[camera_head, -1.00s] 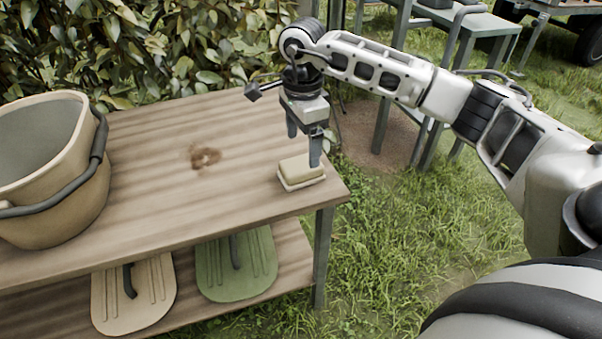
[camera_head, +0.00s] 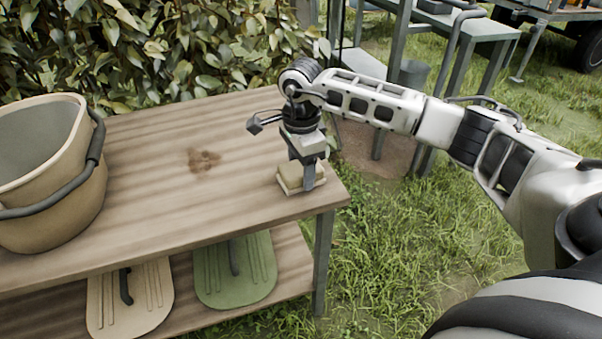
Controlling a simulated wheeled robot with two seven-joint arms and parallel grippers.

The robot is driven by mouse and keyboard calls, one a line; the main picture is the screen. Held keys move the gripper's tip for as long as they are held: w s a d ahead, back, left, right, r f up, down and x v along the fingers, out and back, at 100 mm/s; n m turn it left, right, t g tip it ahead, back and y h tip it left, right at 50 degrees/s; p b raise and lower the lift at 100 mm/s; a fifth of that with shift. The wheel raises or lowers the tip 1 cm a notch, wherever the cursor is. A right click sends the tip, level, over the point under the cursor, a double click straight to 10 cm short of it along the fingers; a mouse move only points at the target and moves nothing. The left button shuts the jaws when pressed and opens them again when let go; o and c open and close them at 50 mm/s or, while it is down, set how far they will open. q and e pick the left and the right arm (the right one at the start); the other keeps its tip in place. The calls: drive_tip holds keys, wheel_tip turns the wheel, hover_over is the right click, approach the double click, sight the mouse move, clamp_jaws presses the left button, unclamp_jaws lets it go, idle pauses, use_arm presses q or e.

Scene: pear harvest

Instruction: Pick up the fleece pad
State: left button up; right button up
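The fleece pad (camera_head: 290,183), a small cream and tan block, lies on the wooden table near its right end. My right gripper (camera_head: 303,180) points down over the pad. Its near finger stands in front of the pad's near right side and hides part of it. The far finger is mostly hidden behind the pad and the near finger, so I cannot see whether the fingers touch the pad. My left gripper is not in view.
A tan bucket (camera_head: 50,205) with a dark handle stands at the table's left. The wooden table top (camera_head: 150,190) is clear in the middle, with a brown stain. A beige board (camera_head: 145,290) and a green board (camera_head: 245,280) lie on the lower shelf.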

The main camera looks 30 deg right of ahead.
sight(299, 168)
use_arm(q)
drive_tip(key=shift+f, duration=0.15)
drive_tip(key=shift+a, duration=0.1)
use_arm(e)
drive_tip(key=shift+r, duration=0.1)
drive_tip(key=shift+r, duration=0.2)
drive_tip(key=r, duration=0.1)
drive_tip(key=r+p, duration=0.1)
drive_tip(key=r, duration=0.1)
drive_tip(key=shift+a+r, duration=0.25)
use_arm(q)
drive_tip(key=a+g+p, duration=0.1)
drive_tip(key=p, duration=0.1)
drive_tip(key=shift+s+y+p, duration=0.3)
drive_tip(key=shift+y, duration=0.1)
use_arm(e)
drive_tip(key=s+a+r, duration=0.2)
drive_tip(key=a+r, duration=0.2)
drive_tip(key=a, duration=0.2)
drive_tip(key=s+a+r, duration=0.2)
drive_tip(key=a+r, duration=0.3)
drive_tip(key=a, duration=0.1)
drive_tip(key=shift+s+a, duration=0.35)
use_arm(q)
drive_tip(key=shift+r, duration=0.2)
use_arm(e)
drive_tip(key=shift+o, duration=0.5)
